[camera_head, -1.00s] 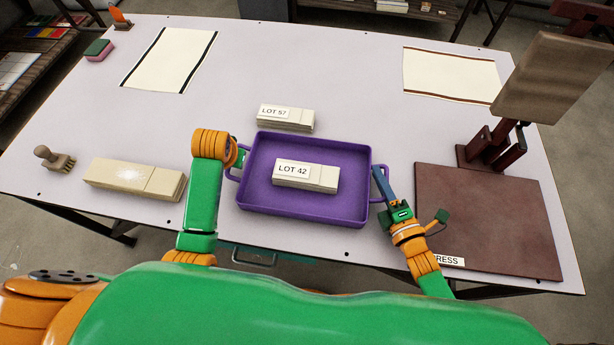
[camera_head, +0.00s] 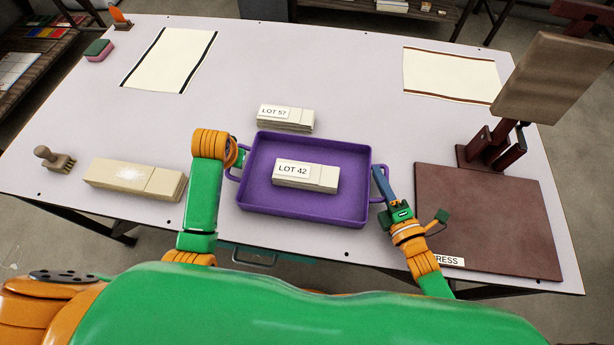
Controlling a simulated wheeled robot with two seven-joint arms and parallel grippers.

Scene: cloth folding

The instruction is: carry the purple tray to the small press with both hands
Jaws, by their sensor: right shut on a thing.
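The purple tray (camera_head: 305,212) sits on the table in the middle, with a folded cloth stack labelled LOT 42 (camera_head: 318,178) lying in it. It has a handle on each short side. My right gripper (camera_head: 380,180) is shut on the tray's right handle. My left gripper (camera_head: 238,157) is at the tray's left handle; its fingers are mostly hidden behind my own wrist. The small press (camera_head: 490,225) stands at the right, with a dark red base plate, a raised brown upper plate and a partly covered PRESS label.
A stack labelled LOT 57 (camera_head: 287,123) lies just behind the tray. A folded cloth with a white patch (camera_head: 130,177) and a brush (camera_head: 55,158) are at the left. Two flat cloths lie at the back. A narrow strip of bare table separates tray and press.

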